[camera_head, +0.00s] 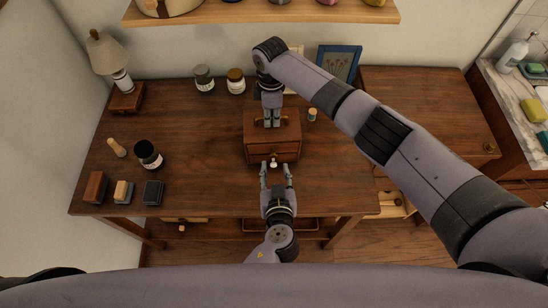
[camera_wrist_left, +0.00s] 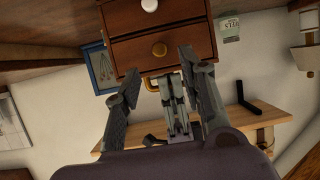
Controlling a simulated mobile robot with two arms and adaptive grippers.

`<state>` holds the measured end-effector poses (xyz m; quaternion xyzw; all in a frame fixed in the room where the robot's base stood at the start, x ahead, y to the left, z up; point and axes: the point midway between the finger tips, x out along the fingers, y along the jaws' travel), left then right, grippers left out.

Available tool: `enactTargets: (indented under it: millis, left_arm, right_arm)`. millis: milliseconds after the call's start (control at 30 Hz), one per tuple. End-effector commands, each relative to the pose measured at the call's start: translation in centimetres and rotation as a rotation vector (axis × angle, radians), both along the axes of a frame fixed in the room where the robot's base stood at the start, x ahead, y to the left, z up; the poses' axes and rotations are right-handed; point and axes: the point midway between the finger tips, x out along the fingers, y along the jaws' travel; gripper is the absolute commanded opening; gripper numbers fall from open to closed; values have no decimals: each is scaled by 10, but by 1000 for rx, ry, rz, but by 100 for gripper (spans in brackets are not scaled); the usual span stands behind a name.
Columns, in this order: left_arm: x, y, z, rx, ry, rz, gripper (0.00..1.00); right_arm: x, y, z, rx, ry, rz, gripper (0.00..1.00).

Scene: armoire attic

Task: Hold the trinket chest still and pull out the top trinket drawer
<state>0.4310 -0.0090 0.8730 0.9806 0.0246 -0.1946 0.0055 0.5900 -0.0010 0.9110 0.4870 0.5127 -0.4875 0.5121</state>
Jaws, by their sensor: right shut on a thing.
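The trinket chest (camera_head: 260,128) is a small brown wooden box on the table, with two drawers one above the other. My right gripper (camera_head: 272,123) reaches down from above and is shut on the brass handle on the chest's lid. My left gripper (camera_head: 275,168) is open in front of the drawers.
A small corked jar (camera_head: 312,115) stands right of the chest. A dark jar (camera_head: 148,154), several blocks (camera_head: 123,191) and a lamp (camera_head: 107,55) are on the left. A blue picture frame (camera_head: 338,65) stands behind. The table (camera_head: 210,150) is clear between chest and dark jar.

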Motion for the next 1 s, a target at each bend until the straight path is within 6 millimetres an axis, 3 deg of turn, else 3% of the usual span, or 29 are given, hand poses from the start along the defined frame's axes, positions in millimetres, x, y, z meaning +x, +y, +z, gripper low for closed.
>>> enactTargets:
  millis: [200,400,733,1000]
  left_arm:
    - [37,1,-15,1,-1,0,37]
    - [53,3,-22,1,0,0,37]
    - [54,3,-23,1,2,0,37]
    - [54,3,-23,1,2,0,19]
  right_arm:
    - [0,0,0,0,-1,0,0]
    - [0,0,0,0,-1,0,0]
    - [0,0,0,0,-1,0,0]
    - [0,0,0,0,-1,0,0]
